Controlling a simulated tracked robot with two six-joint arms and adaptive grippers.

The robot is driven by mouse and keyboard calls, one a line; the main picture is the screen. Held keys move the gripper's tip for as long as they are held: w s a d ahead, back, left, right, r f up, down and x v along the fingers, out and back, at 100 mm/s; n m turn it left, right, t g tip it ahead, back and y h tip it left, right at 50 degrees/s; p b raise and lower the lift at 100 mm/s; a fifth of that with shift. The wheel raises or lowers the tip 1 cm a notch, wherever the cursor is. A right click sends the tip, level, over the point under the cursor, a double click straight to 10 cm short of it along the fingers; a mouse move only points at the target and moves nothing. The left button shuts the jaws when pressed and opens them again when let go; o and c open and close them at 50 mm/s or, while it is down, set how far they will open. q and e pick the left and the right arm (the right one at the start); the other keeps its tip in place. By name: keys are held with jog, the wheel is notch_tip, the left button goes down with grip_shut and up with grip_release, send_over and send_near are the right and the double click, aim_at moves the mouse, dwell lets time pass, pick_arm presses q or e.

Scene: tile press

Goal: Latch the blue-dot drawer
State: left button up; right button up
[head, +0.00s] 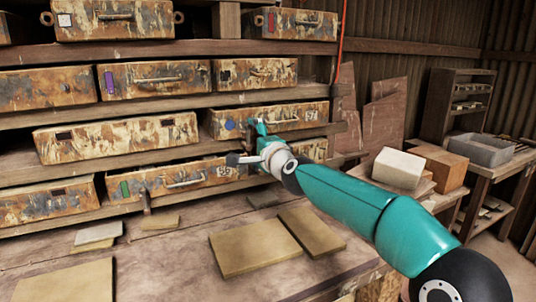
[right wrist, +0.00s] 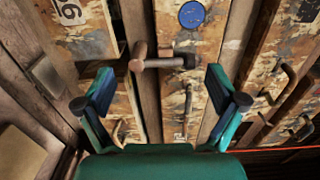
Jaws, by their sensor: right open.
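The blue-dot drawer (head: 285,118) is in the middle shelf row of the head view, with a blue dot (head: 230,124) at its left and a number label at its right. The dot also shows at the top of the right wrist view (right wrist: 191,14). My right gripper (head: 248,146) is open in front of this drawer's lower edge and hides part of it. In the right wrist view a rusty latch (right wrist: 160,63) lies across the rail and reaches over the drawer front, between my open fingertips and apart from them. My left gripper is not in view.
A green-marked drawer (head: 170,181) is in the row below, with another latch (head: 146,201) at its lower edge. Flat tiles (head: 253,247) lie on the bench in front. A red cord (head: 340,40) hangs at the shelf's right. Boxes (head: 398,168) stand at the right.

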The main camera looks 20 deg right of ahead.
jog(key=s, duration=1)
jog(key=shift+d+f, duration=0.15)
